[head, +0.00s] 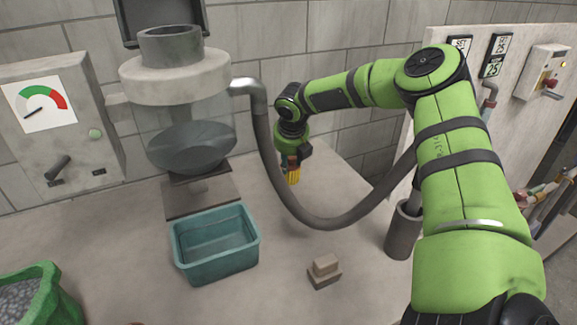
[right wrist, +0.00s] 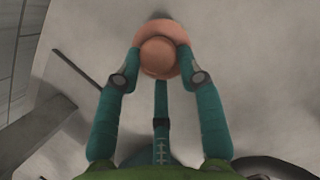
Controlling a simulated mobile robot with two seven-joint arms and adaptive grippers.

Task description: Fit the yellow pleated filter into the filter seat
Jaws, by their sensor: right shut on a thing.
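The yellow pleated filter (head: 293,177) hangs below my right gripper (head: 292,160) in the head view, above the table. In the right wrist view the fingers of my right gripper (right wrist: 160,60) close around a round, pinkish-orange end piece (right wrist: 158,52), which hides the pleats below it. The grey machine with a clear bowl (head: 180,100) stands to the left of the gripper. It has an open round collar (head: 170,45) on top; I cannot tell for sure which part is the filter seat. My left gripper is not in view.
A grey hose (head: 310,217) loops from the machine past the gripper's front. A teal bin (head: 215,265), a small block (head: 324,270), a dark cup (head: 402,230) and a green sack (head: 35,295) stand on the table (head: 280,295). A gauge box (head: 60,125) is at left.

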